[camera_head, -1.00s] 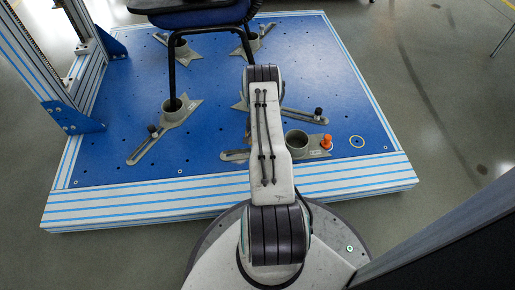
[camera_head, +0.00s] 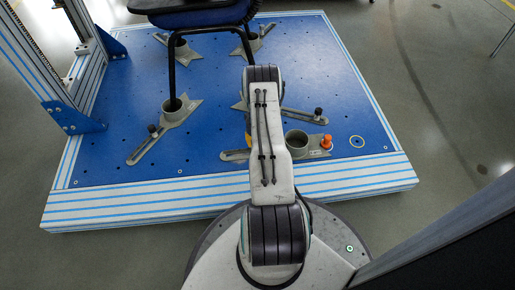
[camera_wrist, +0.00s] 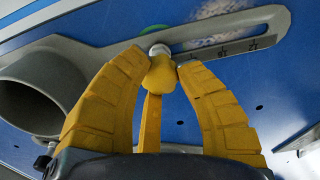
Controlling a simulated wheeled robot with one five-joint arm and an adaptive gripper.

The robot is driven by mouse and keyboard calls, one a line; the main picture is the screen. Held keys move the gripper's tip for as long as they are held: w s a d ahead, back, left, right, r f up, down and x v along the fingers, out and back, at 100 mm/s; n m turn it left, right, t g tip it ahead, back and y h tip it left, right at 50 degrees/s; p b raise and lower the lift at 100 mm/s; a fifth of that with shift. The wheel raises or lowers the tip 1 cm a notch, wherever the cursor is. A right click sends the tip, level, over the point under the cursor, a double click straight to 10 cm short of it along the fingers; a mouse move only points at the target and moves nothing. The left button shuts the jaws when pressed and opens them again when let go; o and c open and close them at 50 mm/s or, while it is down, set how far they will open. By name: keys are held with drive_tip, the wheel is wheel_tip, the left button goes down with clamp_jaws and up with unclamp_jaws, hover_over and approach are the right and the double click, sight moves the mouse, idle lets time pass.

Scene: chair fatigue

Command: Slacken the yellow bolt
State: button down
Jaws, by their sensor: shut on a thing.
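In the wrist view the yellow bolt (camera_wrist: 160,76) stands between the fingertips of my gripper (camera_wrist: 160,64). The two yellow ribbed fingers are closed on its head from both sides. A pale round part shows just beyond the bolt, at the near end of the slot in a grey slotted bracket (camera_wrist: 252,24). In the head view my arm hides the bolt and most of my gripper. A small yellow patch shows at the left edge of the arm, and I cannot tell whether it is finger or bolt.
A grey cup (camera_head: 297,141) stands on the blue platform (camera_head: 220,125), with an orange bolt (camera_head: 326,142) to its right. Similar cups and slotted brackets lie farther back. A black chair leg (camera_head: 172,75) stands in one cup. An aluminium frame (camera_head: 55,75) rises at the left.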

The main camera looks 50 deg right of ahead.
drive_tip(key=shift+f, duration=0.1)
drive_tip(key=n, duration=0.4)
idle(0.5)
drive_tip(key=shift+n, duration=2)
drive_tip(key=c, duration=0.8)
unclamp_jaws()
drive_tip(key=shift+c, duration=0.2)
